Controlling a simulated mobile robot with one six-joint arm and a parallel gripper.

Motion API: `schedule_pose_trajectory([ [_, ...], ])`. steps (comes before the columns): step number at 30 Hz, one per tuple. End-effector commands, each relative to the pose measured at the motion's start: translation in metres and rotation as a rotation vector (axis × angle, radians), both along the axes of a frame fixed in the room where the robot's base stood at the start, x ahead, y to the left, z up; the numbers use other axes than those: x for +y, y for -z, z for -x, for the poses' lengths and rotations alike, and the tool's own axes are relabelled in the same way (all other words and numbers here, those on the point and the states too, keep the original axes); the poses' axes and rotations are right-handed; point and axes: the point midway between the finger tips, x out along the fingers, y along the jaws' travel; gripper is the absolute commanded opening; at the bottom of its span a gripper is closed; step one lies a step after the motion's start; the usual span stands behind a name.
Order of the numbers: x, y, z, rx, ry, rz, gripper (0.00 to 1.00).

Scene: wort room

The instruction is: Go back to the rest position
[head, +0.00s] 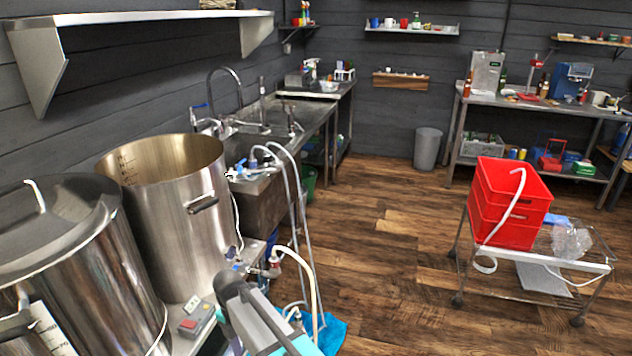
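Part of my arm, grey with teal, rises from the bottom edge in front of the brewing kettles. No gripper fingers show in the head view, so I cannot see whether my gripper holds anything. An open steel kettle (185,235) stands just behind and left of the arm. A lidded steel kettle (90,280) stands at the lower left. A small grey box with a red button (193,322) lies beside the arm.
A steel sink counter (270,200) with taps and hanging hoses runs along the left wall. A wire cart (590,268) bearing red crates (508,205) stands at right. A steel table (540,103) and a grey bin (427,148) are at the back. The wooden floor (385,260) between is clear.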

Motion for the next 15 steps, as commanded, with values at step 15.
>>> schedule_pose_trajectory([
  [15,-0.187,0.123,0.036,0.145,0.402,0.124,0.64],
])
